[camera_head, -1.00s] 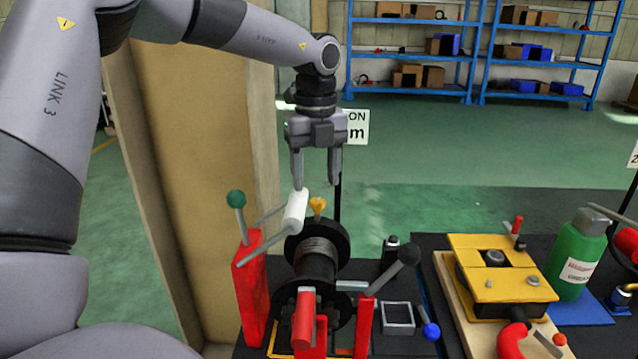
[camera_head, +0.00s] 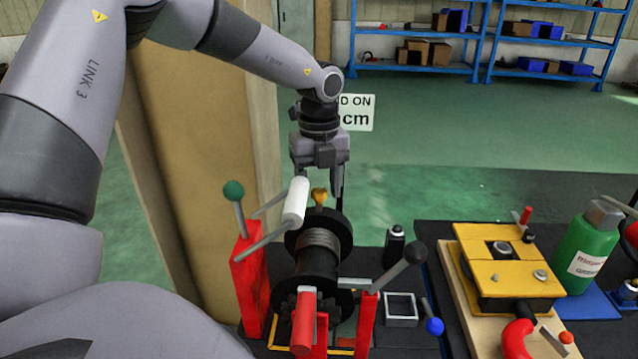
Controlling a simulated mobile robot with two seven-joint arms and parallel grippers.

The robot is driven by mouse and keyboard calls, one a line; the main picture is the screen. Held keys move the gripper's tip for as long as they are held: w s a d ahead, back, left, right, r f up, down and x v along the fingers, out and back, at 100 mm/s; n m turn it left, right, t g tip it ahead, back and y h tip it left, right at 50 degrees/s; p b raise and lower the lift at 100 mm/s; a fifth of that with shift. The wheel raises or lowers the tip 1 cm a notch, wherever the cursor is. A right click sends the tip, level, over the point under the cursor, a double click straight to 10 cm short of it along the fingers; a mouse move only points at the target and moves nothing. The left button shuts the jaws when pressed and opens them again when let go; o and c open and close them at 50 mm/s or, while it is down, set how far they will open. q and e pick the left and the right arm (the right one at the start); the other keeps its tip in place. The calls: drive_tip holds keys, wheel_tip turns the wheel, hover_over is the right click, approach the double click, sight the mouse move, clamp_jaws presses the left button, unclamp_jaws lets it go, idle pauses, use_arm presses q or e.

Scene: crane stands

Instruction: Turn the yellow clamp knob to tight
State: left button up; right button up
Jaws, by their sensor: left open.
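The yellow clamp knob (camera_head: 320,196) sits at the top of the black spool-like drum (camera_head: 318,252), between red uprights. My left gripper (camera_head: 318,192) points down from above, just behind the knob. Its jaws are open. One finger shows right of the knob; the other is partly hidden behind the white roller handle (camera_head: 295,202). Whether the fingers touch the knob cannot be told. My right gripper is not in view.
A red stand (camera_head: 250,290) with a green-ball lever (camera_head: 233,191) is close on the left. A black-knobbed lever (camera_head: 415,250) rises on the right. Further right are a yellow-plated fixture (camera_head: 510,262) and a green bottle (camera_head: 585,252). A sign (camera_head: 357,113) stands behind.

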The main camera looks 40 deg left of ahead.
use_arm(q)
clamp_jaws()
